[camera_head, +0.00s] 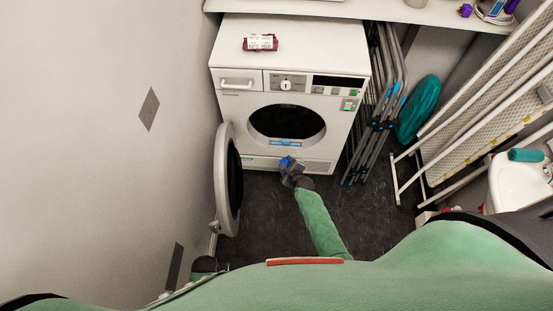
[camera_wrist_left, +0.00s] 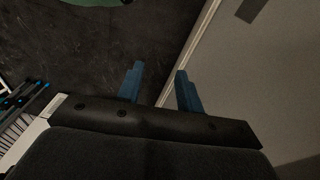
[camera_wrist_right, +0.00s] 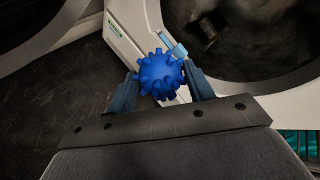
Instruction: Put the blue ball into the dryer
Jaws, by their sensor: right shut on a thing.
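The blue ball (camera_wrist_right: 160,73) is spiky and sits between the fingertips of my right gripper (camera_wrist_right: 163,80), which is shut on it. In the head view my right gripper (camera_head: 289,167) holds the ball (camera_head: 285,161) in front of the dryer (camera_head: 228,106), just below its round opening (camera_head: 287,122). The dryer door (camera_head: 222,180) is swung open to the left. In the right wrist view the opening's rim (camera_wrist_right: 236,72) is beyond and to the right of the ball. My left gripper (camera_wrist_left: 160,88) is open and empty above the dark floor, beside the wall.
A red and white packet (camera_head: 260,42) lies on the dryer top. Folded drying racks (camera_head: 380,100), a teal tub (camera_head: 417,110) and an ironing board (camera_head: 480,90) stand at right. A wall closes the left side. Dark floor (camera_head: 262,215) is clear before the dryer.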

